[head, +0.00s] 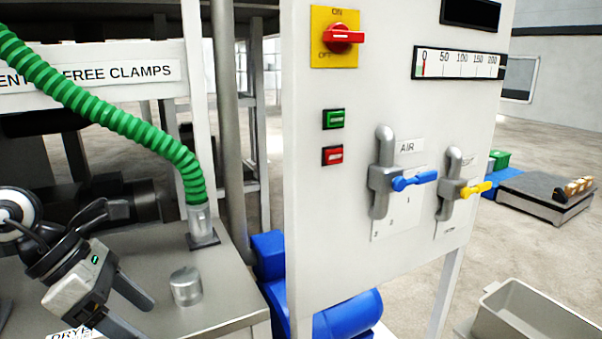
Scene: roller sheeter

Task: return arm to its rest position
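My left arm comes in at the lower left. My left gripper (143,318) is over the grey metal table (215,265), pointing down and to the right. Its two dark fingers are spread apart with nothing visible between them, so it is open. The lower finger reaches the bottom edge of the picture. A short metal cylinder (186,286) stands on the table to the right of the fingers, apart from them. My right arm and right gripper are not in view.
A white control panel (345,215) stands right of the table, with a red rotary switch (343,37), a blue-handled valve (413,181) and a yellow-handled valve (474,189). A green hose (110,118) crosses above my arm. A grey bin (535,315) is at lower right.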

